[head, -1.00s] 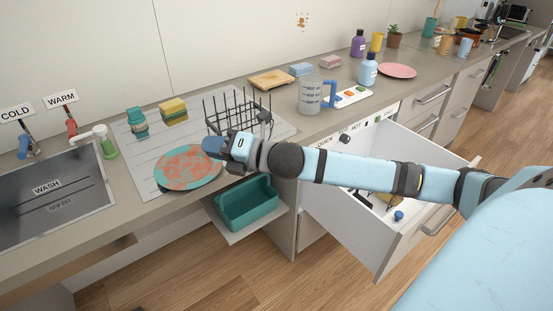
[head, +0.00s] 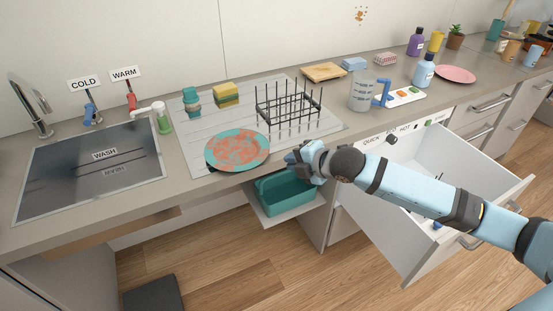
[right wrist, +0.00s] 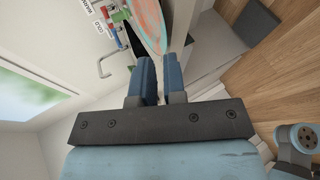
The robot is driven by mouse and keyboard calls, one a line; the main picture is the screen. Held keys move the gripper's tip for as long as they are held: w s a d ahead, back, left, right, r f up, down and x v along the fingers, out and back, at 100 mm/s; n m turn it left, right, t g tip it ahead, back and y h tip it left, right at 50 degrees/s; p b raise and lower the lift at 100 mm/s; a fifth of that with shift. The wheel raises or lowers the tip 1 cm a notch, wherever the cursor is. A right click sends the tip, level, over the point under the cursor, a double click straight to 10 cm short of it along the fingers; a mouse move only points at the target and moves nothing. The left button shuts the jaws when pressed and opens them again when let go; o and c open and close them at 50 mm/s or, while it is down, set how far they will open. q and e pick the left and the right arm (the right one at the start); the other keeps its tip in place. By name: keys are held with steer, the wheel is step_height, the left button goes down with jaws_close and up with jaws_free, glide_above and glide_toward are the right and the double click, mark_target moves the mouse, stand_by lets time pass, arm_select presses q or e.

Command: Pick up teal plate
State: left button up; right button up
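The teal plate (head: 237,150), blotched with orange-brown, lies at the front of the drainboard (head: 196,132), near the counter edge. My right gripper (head: 291,158) is just right of the plate, above the teal bin, and looks apart from it. In the right wrist view the plate (right wrist: 150,22) shows ahead, its edge close to the tips of the right gripper (right wrist: 160,60). Its two blue fingers stand a narrow gap apart with nothing seen gripped between them. My left gripper is not in view.
A black wire rack (head: 288,108) stands behind the plate, with sponges (head: 226,94) at the back. The sink (head: 92,165) is at left. A teal bin (head: 283,196) sits on a pulled-out shelf below the counter. An open drawer (head: 400,225) juts out at right.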

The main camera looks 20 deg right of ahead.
mark_target(262, 159)
steer(key=x, duration=1.2)
steer(key=shift+a, duration=0.1)
steer(key=shift+s, duration=0.1)
jaws_close()
steer(key=shift+s, duration=0.1)
